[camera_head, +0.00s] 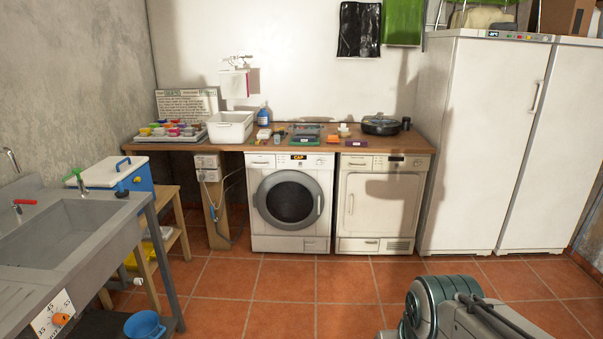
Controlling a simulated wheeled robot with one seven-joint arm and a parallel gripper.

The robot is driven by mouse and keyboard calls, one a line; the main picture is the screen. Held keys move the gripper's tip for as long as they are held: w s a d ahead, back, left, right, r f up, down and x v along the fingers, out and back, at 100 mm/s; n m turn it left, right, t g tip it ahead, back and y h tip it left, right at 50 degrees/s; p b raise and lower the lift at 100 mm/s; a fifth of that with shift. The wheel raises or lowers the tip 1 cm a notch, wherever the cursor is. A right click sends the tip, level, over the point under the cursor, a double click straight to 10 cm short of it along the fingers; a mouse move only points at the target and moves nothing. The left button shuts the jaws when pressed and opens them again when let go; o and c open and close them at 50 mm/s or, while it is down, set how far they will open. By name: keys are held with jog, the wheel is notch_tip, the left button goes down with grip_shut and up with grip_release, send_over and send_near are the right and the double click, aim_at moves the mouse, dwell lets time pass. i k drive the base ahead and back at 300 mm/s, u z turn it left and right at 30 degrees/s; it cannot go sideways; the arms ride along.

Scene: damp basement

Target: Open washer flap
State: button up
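The washer (264,236) is the white front-loading machine under the wooden counter, left of centre. Its round dark-glass door (287,201) with a grey ring is shut. A small rectangular flap (315,244) at the lower right of its front looks shut and flush with the panel. The display at the top of the washer is lit orange. Part of my arm (450,312) shows at the bottom right, well in front of the machines. My gripper does not show, so I cannot see whether it is open or holds anything.
A white dryer (384,212) stands right of the washer, and tall white cabinets (484,145) farther right. A grey sink (70,232) and low wooden shelf (166,247) line the left. The tiled floor (290,290) before the washer is clear. Several items crowd the counter (230,146).

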aim_at(315, 247)
jog(key=u, duration=0.45)
jog(key=i, duration=1.65)
jog(key=u, duration=0.2)
jog(key=i, duration=1.65)
jog(key=z, duration=0.55)
jog(key=i, duration=1.05)
jog(key=z, duration=0.3)
